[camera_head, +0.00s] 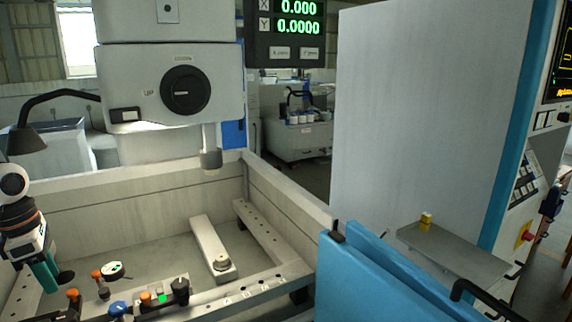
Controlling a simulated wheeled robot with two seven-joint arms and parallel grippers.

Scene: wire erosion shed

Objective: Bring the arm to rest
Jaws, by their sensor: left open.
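My left arm comes in at the left edge of the head view. My left gripper (54,277) points downward over the left part of the machine's tank, and its jaws are open, with teal and dark finger parts showing. I see nothing held between them. Whether the fingertips touch anything below is hard to tell. My right gripper is out of view.
Right of the gripper lie a round white dial (112,270), orange-topped parts, a blue knob (118,309) and a black knob (180,289). Metal bars (213,246) cross the tank. The machine head (170,88) hangs above. A blue door (375,285) stands right.

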